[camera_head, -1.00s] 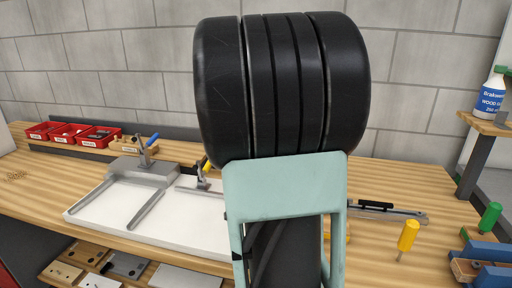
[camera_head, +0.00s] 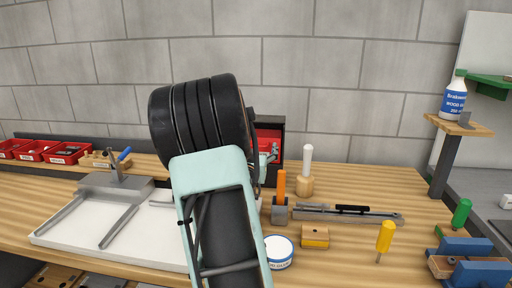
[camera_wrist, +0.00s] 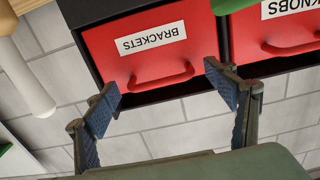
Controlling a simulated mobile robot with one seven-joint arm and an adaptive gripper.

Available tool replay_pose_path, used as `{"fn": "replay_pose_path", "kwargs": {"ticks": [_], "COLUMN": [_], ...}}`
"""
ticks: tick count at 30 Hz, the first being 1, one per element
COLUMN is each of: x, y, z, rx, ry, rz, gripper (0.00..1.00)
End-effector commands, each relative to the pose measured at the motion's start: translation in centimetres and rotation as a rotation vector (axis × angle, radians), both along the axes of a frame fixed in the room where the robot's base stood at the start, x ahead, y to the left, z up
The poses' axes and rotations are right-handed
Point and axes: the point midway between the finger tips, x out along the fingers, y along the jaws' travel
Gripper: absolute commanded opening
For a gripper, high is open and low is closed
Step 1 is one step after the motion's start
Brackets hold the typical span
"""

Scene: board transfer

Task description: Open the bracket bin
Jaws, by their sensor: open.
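The bracket bin (camera_wrist: 155,45) is a red drawer with a white "BRACKETS" label, upside down in the wrist view. Its red handle (camera_wrist: 162,78) stands out from the front. The drawer front sits inside a black cabinet (camera_wrist: 88,12) and looks shut. In the head view, part of the red front (camera_head: 268,142) shows in the black cabinet (camera_head: 282,123), the rest hidden by my arm. My gripper (camera_wrist: 163,92) is open and empty. Its fingertips appear on either side of the handle in the picture, apart from it; the exact distance is unclear.
A KNOBS drawer (camera_wrist: 278,30) is beside the bracket bin. A white-handled tool (camera_head: 307,165) and an orange-handled tool (camera_head: 281,187) stand close to the cabinet. A round tin (camera_head: 279,252) and a yellow block (camera_head: 315,237) lie nearer. A white tray (camera_head: 70,238) is left.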

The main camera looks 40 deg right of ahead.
Motion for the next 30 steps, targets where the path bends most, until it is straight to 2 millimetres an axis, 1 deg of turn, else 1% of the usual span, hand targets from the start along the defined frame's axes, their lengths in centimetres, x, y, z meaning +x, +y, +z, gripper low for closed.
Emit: {"fn": "replay_pose_path", "kwargs": {"ticks": [3, 12, 27, 29, 30], "x": [0.39, 0.5, 0.49, 0.48, 0.48], "y": [-0.49, -0.59, -0.58, -0.59, -0.57], "z": [0.01, -0.01, 0.02, 0.02, 0.01], "rx": [-0.001, 0.001, 0.0, 0.0, 0.0], "ry": [0.001, 0.001, 0.0, 0.0, 0.0], "rz": [0.0, 0.001, 0.0, 0.0, 0.0], "gripper": [0.78, 0.78, 0.23, 0.17, 0.17]}}
